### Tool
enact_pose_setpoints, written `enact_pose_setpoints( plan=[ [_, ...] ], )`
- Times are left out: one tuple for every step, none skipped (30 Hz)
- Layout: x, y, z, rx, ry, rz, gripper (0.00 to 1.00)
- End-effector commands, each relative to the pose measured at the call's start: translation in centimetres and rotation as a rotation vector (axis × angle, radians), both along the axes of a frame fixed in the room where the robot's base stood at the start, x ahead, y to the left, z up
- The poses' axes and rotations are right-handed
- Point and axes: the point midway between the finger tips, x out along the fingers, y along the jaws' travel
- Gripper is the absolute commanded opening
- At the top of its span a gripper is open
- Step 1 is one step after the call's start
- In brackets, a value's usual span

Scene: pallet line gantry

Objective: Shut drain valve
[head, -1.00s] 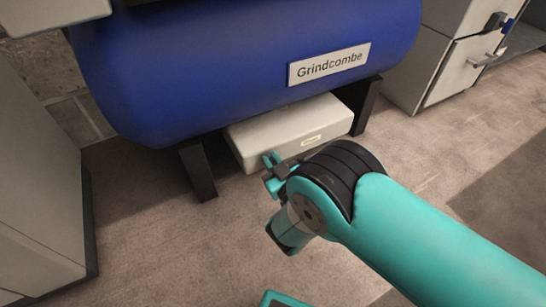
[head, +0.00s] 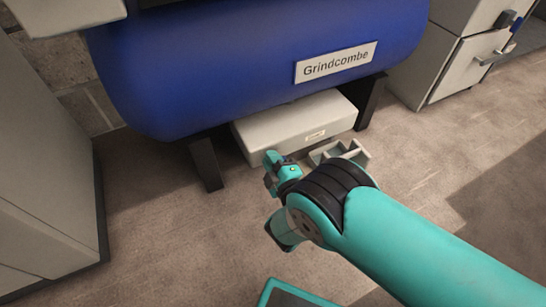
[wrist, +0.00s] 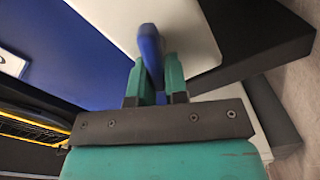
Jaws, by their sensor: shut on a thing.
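In the wrist view my gripper (wrist: 153,72) has its two teal fingers closed on a blue lever (wrist: 150,42), which I take for the drain valve's handle. The lever stands up between the fingertips, and its lower part is hidden by them. In the head view my gripper (head: 271,166) is low in front of the off-white box under the blue tank (head: 250,65). The valve body and the lever cannot be made out there, so I cannot tell the valve's setting.
The off-white box (head: 290,125) sits between the tank's dark legs (head: 206,164). A small pale open-topped thing (head: 357,150) shows just behind my arm. Grey cabinets stand at left (head: 45,160) and upper right (head: 455,70). The floor in front is clear.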

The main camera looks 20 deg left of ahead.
Motion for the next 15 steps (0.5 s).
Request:
enact_pose_setpoints(
  plan=[
    [0.06,0.06,-0.10,-0.023,-0.030,-0.002,0.00],
    [0.05,0.09,-0.16,-0.040,-0.051,-0.002,0.00],
    [0.03,0.10,-0.22,-0.064,-0.078,-0.002,0.00],
    [0.02,0.11,-0.28,-0.080,-0.097,-0.002,0.00],
    [0.01,0.12,-0.33,-0.096,-0.116,-0.002,0.00],
    [0.00,0.14,-0.40,-0.116,-0.140,-0.002,0.00],
    [-0.01,0.15,-0.45,-0.132,-0.158,-0.002,0.00],
    [-0.01,0.15,-0.49,-0.146,-0.175,-0.002,0.00],
    [-0.02,0.16,-0.55,-0.164,-0.196,-0.002,0.00],
    [-0.02,0.17,-0.59,-0.177,-0.211,-0.002,0.00],
    [-0.03,0.17,-0.62,-0.190,-0.226,-0.002,0.00],
    [-0.03,0.17,-0.67,-0.205,-0.243,-0.002,0.00],
    [-0.04,0.18,-0.70,-0.215,-0.256,-0.002,0.00],
    [-0.04,0.18,-0.73,-0.225,-0.267,-0.002,0.00],
    [-0.04,0.18,-0.76,-0.237,-0.281,-0.002,0.00]
  ],
)
